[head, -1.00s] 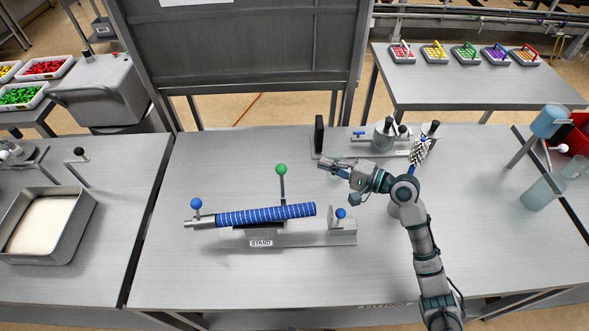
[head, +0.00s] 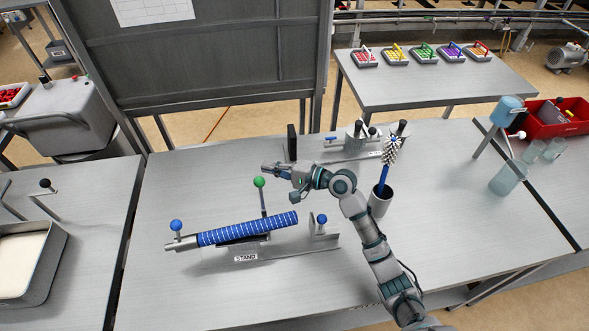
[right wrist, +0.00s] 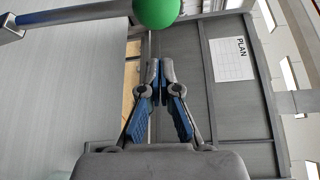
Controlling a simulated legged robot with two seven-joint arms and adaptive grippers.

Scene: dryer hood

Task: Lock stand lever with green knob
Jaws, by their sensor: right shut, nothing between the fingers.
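The green knob (head: 259,182) tops an upright lever (head: 264,203) on the stand (head: 270,250), which is labelled STAND. A blue ribbed cylinder (head: 247,229) lies across the stand. My right gripper (head: 265,168) is shut and empty, just above and beside the green knob in the head view, apart from it as far as I can tell. In the right wrist view, the shut fingertips (right wrist: 160,64) point toward the dark panel, and the green knob (right wrist: 157,10) shows at the top edge with its lever to the left. My left gripper is not in view.
Blue knobs stand at the stand's left (head: 176,226) and right (head: 322,218). Behind the gripper is another fixture (head: 350,155) with a dark upright plate. A cup (head: 380,203) with a brush stands right of my arm. The table front is clear.

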